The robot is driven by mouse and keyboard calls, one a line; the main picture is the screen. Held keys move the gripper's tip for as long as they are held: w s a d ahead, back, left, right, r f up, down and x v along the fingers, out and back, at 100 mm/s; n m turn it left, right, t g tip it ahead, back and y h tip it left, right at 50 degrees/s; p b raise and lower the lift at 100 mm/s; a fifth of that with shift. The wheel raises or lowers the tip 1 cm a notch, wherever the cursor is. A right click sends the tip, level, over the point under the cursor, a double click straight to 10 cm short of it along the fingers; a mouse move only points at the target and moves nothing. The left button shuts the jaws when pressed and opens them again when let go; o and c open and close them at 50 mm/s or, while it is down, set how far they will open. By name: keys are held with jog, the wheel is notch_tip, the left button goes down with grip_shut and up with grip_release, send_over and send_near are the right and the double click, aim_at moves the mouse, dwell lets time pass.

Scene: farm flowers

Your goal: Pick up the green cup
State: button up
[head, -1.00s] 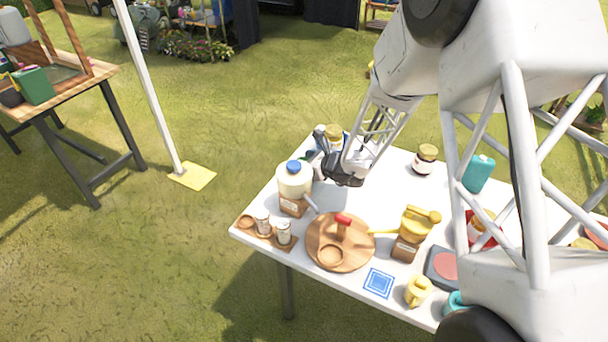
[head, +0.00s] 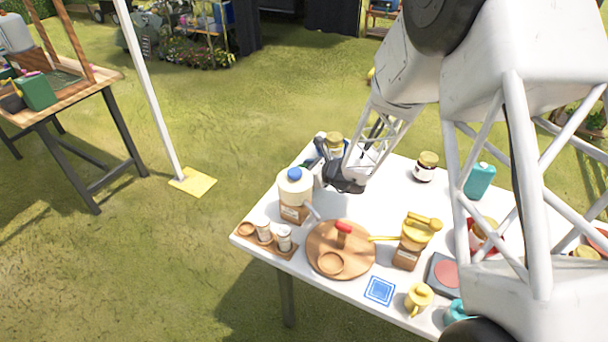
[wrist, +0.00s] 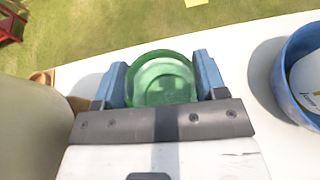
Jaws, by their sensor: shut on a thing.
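The green cup (wrist: 162,82) shows in the wrist view between the two blue-grey fingers of my gripper (wrist: 162,85). The fingers are shut on it from both sides, and I look into its round open top. Whether its base touches the table is hard to tell. In the head view my gripper (head: 318,160) is at the far left part of the white table (head: 385,190), behind the blue-lidded dispenser. There the cup is mostly hidden behind the dispenser and my gripper.
The blue-lidded dispenser (head: 294,187) stands close in front of my gripper. A blue bowl (wrist: 300,75) holding a jar is close at the right in the wrist view. A dark jar (head: 426,167) stands farther right. Bare tabletop lies between them.

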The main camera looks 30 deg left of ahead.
notch_tip(320, 180, up, 10)
dwell(0.7)
